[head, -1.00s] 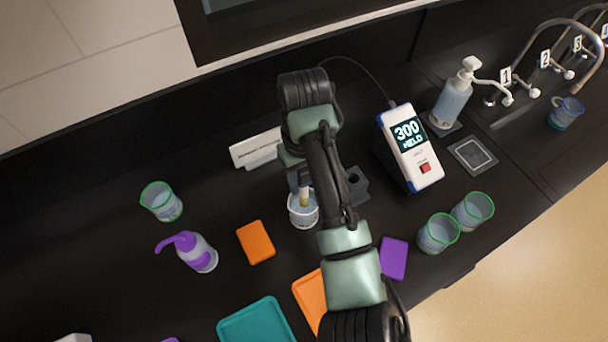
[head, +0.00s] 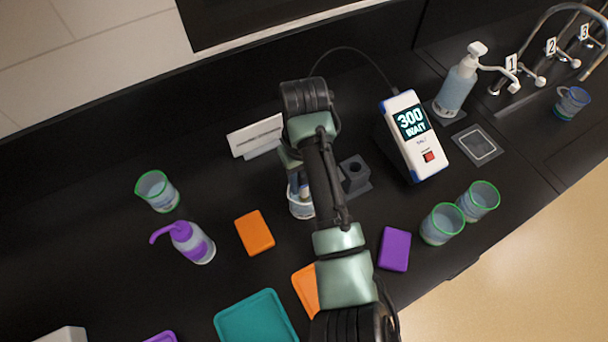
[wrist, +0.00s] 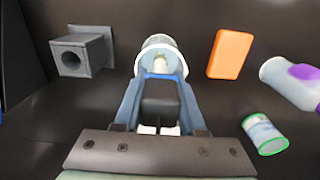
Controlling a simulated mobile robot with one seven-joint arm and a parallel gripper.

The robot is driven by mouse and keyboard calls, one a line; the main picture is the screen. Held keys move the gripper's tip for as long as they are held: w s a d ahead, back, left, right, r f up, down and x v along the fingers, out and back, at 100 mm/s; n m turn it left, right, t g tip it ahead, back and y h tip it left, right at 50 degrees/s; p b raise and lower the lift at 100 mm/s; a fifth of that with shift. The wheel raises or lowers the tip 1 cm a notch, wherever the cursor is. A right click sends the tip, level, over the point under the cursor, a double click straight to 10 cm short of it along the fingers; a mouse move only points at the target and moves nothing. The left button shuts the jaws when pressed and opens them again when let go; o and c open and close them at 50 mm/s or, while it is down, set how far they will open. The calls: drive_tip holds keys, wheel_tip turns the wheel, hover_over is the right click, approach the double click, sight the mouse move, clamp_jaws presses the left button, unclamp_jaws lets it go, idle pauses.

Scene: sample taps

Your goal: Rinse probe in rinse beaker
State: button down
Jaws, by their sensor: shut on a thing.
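The rinse beaker, a white-rimmed clear cup, (head: 299,209) stands on the black bench, partly hidden by my arm. It shows at the top middle of the wrist view (wrist: 160,42). My gripper (wrist: 160,82) points at the beaker and is shut on the probe (wrist: 160,96), whose dark body sits between the fingers. The probe's lower end is at the beaker mouth; how deep it reaches is hidden. The meter (head: 412,135) reads 300 WAIT, and a cable runs from it behind my arm. The grey probe holder (head: 355,174) stands empty right of the beaker.
Left are a green-rimmed beaker (head: 157,191), a purple wash bottle (head: 188,242) and an orange block (head: 254,233). Right are a purple block (head: 394,249) and two green-rimmed beakers (head: 441,224). A soap dispenser (head: 458,88) and numbered taps stand at the back right.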

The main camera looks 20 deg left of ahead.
drive_tip(key=shift+f, duration=0.45)
drive_tip(key=shift+w+a, duration=0.25)
drive_tip(key=shift+a, duration=0.05)
drive_tip(key=shift+s+p, duration=0.6)
drive_tip(key=shift+p, duration=0.15)
drive_tip(key=shift+d+r, duration=0.1)
drive_tip(key=shift+d, duration=0.2)
drive_tip(key=shift+w+d+p, duration=0.1)
drive_tip(key=shift+d+p, duration=0.2)
drive_tip(key=shift+p, duration=0.05)
drive_tip(key=shift+w+a, duration=0.1)
drive_tip(key=shift+w+a, duration=0.15)
drive_tip(key=shift+a, duration=0.05)
idle(0.7)
